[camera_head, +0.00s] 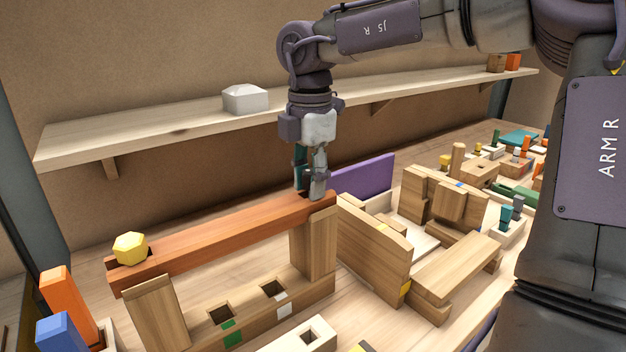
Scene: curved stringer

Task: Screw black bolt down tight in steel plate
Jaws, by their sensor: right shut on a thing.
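No black bolt or steel plate can be made out. A reddish-brown wooden beam (215,235) lies across two upright wooden posts and slopes up to the right. A yellow faceted knob (130,248) sits on the beam's left end. My right gripper (309,192) points straight down at the beam's right end, with its fingertips at the top surface. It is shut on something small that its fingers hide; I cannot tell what. A teal part shows along the fingers. My left gripper is not in view.
Under the beam is a wooden base (250,312) with square holes. Wooden blocks and panels (375,245) stand close on the right, with a purple panel (365,176) behind. A wall shelf (180,128) holds a white box (245,98). Orange (70,300) and blue (62,335) blocks stand front left.

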